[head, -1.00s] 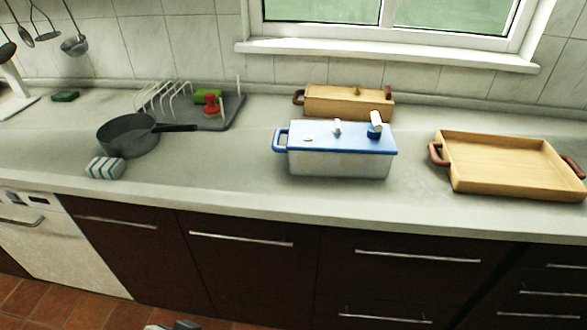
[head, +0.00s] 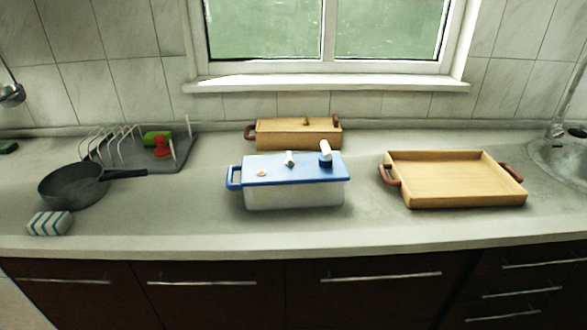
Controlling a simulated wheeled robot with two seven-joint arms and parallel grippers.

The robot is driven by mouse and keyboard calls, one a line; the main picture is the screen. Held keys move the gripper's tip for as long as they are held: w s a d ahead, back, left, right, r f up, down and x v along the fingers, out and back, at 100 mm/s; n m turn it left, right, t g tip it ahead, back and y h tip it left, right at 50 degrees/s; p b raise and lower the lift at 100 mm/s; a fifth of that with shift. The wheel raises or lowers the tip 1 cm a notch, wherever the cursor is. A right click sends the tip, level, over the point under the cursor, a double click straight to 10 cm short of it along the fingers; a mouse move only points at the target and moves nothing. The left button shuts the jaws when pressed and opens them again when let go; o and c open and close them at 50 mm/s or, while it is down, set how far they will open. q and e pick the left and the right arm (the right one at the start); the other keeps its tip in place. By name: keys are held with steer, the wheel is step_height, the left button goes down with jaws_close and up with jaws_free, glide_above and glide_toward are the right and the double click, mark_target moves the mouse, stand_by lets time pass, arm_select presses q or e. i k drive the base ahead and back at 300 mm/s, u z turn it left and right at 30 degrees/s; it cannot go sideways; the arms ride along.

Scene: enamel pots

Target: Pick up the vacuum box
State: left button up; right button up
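The box that best fits the vacuum box (head: 295,196) is white with a blue lid and a blue handle on its left side. It stands upright on the counter near the middle of the head view. Its lid carries a white-and-blue knob at the right and small pale fittings. Neither of my grippers is in view, and nothing touches the box.
A wooden box (head: 298,134) stands right behind it. A wooden tray (head: 455,180) is to the right, then a sink (head: 562,160). A dark pan (head: 72,186), a striped sponge (head: 49,223) and a dish rack (head: 165,160) are at the left. The counter (head: 170,222) is clear in front.

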mark_target(267, 183)
steer(key=k, duration=0.3)
steer(key=u, duration=0.05)
steer(key=i, duration=0.85)
steer(key=u, duration=0.9)
